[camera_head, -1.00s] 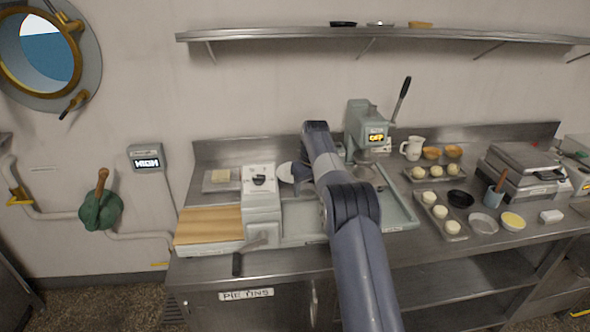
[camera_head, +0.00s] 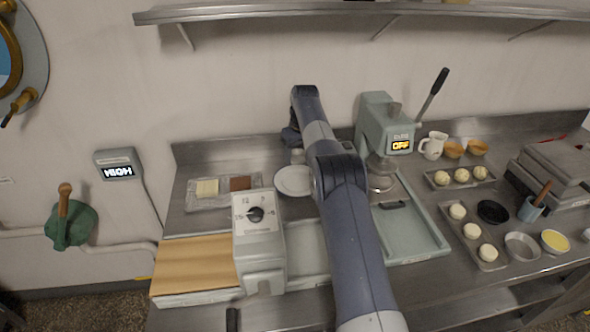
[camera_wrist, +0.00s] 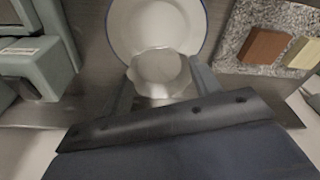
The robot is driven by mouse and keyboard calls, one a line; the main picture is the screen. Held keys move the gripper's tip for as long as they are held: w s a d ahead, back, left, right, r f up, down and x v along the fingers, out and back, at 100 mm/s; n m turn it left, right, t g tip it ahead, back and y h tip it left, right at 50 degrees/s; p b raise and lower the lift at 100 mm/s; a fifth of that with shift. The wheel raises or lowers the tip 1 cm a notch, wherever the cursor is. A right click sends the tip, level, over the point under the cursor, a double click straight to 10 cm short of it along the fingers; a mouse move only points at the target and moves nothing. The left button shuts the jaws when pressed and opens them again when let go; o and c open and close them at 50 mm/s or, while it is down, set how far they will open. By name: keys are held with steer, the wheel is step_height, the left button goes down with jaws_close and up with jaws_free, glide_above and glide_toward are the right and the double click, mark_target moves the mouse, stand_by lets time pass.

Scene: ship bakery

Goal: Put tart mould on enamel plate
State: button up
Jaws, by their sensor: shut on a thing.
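The enamel plate (camera_head: 293,181) is white and round and lies on the counter left of my arm. In the wrist view the plate (camera_wrist: 130,28) has a blue rim and lies beyond the fingers. My gripper (camera_wrist: 158,84) is shut on the tart mould (camera_wrist: 158,66), a pale, round, wavy-edged piece between the fingers. In the wrist view the mould overlaps the plate's near edge; I cannot tell its height above it. In the head view my gripper (camera_head: 293,138) is near the back wall, largely hidden by my arm, with the pale mould (camera_head: 298,156) just under it.
A speckled slab (camera_head: 212,203) with brown and cream blocks lies left of the plate. A dial machine (camera_head: 262,255) with a wooden board stands in front. A green press (camera_head: 385,125) with a lever stands right of my arm. Dough trays (camera_head: 480,245) are further right.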

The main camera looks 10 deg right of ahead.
mark_target(301, 163)
step_height(301, 163, down, 10)
steer(key=shift+r+p, duration=0.2)
steer(key=shift+p, duration=0.6)
steer(key=shift+f, duration=0.2)
steer(key=o, duration=0.8)
steer(key=shift+r, duration=0.1)
steer(key=shift+c, duration=0.2)
steer(key=r, duration=0.4)
steer(key=s+r+b, duration=0.1)
steer(key=r, duration=0.3)
steer(key=r+b, duration=0.1)
steer(key=r, duration=0.3)
steer(key=shift+s+d+r, duration=0.1)
steer(key=shift+s+d, duration=0.25)
steer(key=shift+s, duration=0.05)
